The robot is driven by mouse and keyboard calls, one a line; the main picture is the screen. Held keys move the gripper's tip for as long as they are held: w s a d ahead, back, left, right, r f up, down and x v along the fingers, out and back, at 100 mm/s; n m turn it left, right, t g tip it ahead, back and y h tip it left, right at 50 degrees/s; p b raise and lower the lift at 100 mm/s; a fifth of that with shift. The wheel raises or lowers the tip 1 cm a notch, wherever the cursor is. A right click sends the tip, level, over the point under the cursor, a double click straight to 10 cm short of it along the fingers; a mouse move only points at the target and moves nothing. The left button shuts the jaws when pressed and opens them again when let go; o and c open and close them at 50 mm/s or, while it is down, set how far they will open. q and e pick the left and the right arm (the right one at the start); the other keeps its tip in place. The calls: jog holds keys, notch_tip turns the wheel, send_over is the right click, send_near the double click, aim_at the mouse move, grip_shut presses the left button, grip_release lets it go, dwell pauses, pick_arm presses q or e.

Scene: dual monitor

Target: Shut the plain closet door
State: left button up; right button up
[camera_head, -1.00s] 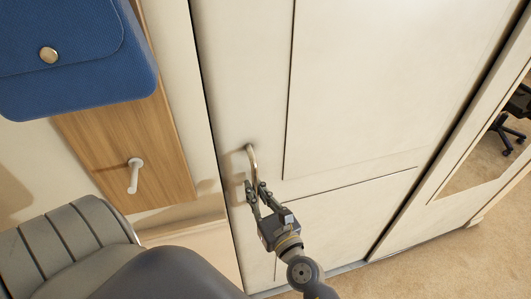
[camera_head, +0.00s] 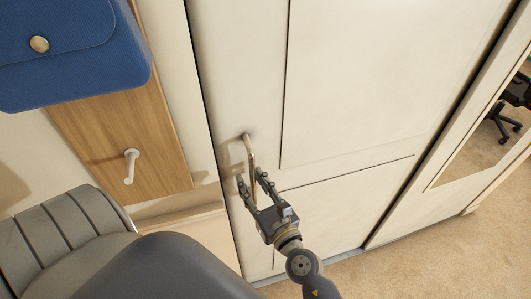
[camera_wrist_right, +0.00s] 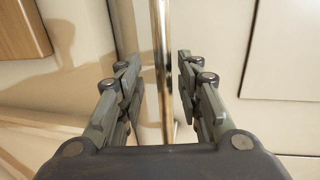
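The plain closet door (camera_head: 350,80) is a cream panelled door that fills the middle of the head view. Its left edge lies close along the frame beside the wall. Its metal bar handle (camera_head: 250,152) stands upright near that edge. My right gripper (camera_head: 251,177) is open at the handle's lower part. In the right wrist view the handle (camera_wrist_right: 162,70) runs between the two spread fingers, with a gap to each side. My left gripper is not in view.
A mirrored door (camera_head: 480,140) is to the right, over carpet (camera_head: 440,240). A blue bag (camera_head: 75,50) hangs at the upper left by a wooden board with a white hook (camera_head: 130,166). A grey seat (camera_head: 65,240) is at the lower left.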

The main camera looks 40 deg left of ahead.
jog(key=v, duration=1.1)
jog(key=shift+s, duration=0.1)
jog(key=w+d+f+m+t+h+b, duration=0.1)
jog(key=w+d+f+m+h+b, duration=0.15)
jog(key=d+f+m, duration=0.5)
jog(key=w+d+f+m+t+h+b, duration=0.1)
jog(key=w+d+f+m+h, duration=0.3)
jog(key=f, duration=0.6)
jog(key=w+d+f+m+t+h+b, duration=0.1)
jog(key=d+f+m+b, duration=0.15)
jog(key=f+m, duration=0.55)
jog(key=s+d+f+m+g+h, duration=0.1)
jog(key=d+f+m+h, duration=0.2)
jog(key=f, duration=0.4)
jog(key=s+d+f+m, duration=0.1)
jog(key=d+f+m, duration=0.2)
jog(key=d+f, duration=0.35)
jog(key=s+d+f+m+g+h+b, duration=0.4)
jog(key=s+d+f+m, duration=0.8)
jog(key=f, duration=0.5)
jog(key=s+d+f+m+g+h+b, duration=0.1)
jog(key=s+d+f+m, duration=0.3)
jog(key=s, duration=0.6)
jog(key=s+d+f+m+g+h+b, duration=0.1)
jog(key=s+d+f+m+g, duration=0.2)
jog(key=s, duration=0.7)
jog(key=shift+d+f+m+g, duration=0.3)
jog(key=shift+d+f+m, duration=0.3)
jog(key=shift+f+m, duration=0.4)
